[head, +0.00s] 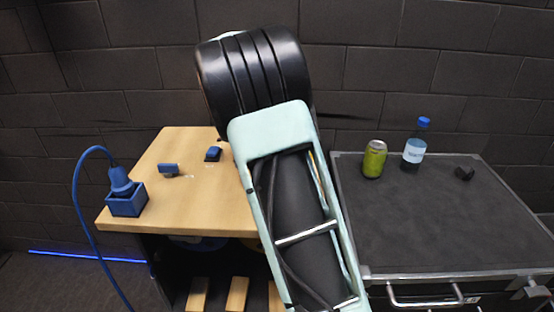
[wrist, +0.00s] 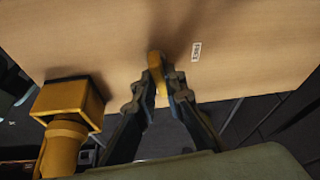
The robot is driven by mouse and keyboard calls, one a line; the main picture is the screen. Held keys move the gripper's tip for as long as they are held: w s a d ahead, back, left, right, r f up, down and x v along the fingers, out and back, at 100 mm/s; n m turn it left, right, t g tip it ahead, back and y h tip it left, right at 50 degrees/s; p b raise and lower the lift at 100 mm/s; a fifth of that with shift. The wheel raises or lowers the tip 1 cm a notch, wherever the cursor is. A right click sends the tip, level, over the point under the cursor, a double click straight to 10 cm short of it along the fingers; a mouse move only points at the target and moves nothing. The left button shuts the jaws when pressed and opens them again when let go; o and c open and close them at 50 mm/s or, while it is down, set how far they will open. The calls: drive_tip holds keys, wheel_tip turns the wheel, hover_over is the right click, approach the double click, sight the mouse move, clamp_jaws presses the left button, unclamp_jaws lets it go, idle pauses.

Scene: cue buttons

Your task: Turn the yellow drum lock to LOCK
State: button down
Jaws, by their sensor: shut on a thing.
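In the wrist view, the yellow knob of the drum lock (wrist: 155,62) stands on the light wooden surface. My gripper (wrist: 162,82) has its two dark fingers closed around it, one on each side. A small white label (wrist: 196,52) with dark lettering lies to the right of the knob, apart from it; the lettering is too small to read surely. The lock's base is mostly hidden by the knob and fingers. In the head view my arm hides the lock and my gripper.
In the wrist view, a yellow box with a plug (wrist: 72,98) stands left of my fingers. In the head view, the wooden table (head: 190,200) carries a blue socket and plug (head: 126,200) and two blue controls. A green can (head: 374,160) and bottle (head: 414,148) stand on the dark case (head: 430,215).

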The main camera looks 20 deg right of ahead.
drive_tip(key=shift+m+g+p, duration=0.4)
drive_tip(key=shift+m+p, duration=0.2)
drive_tip(key=shift+m, duration=0.5)
drive_tip(key=c, duration=2)
unclamp_jaws()
drive_tip(key=shift+r, duration=0.1)
drive_tip(key=v, duration=1.2)
drive_tip(key=shift+d, duration=0.1)
